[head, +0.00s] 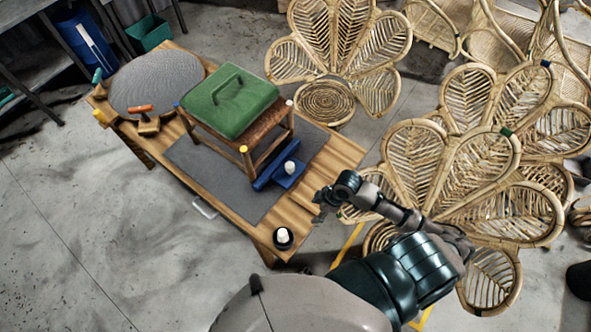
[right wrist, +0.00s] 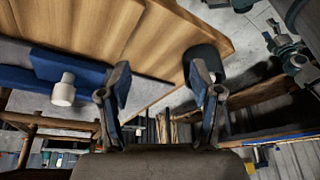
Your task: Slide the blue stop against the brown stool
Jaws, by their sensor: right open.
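The brown stool (head: 270,137) stands on the grey mat on the wooden table, with a green lidded pad (head: 230,100) on its seat. The blue stop (head: 291,179), with a white knob (head: 290,167), lies at the stool's right side, close to its legs; I cannot tell whether they touch. My right gripper (head: 319,207) is open and empty, past the table's right edge in the head view and apart from the stop. In the right wrist view, its spread fingers (right wrist: 162,82) show, with the blue stop (right wrist: 75,70) and white knob (right wrist: 62,90) to their left. My left gripper is not in view.
A black-based white piece (head: 283,238) stands at the table's near corner. The mat (head: 245,198) is bare in front of the stool. An orange-handled tool (head: 142,109) and a round grey mat (head: 155,80) are at the far left end. Rattan chairs (head: 440,180) stand close on the right.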

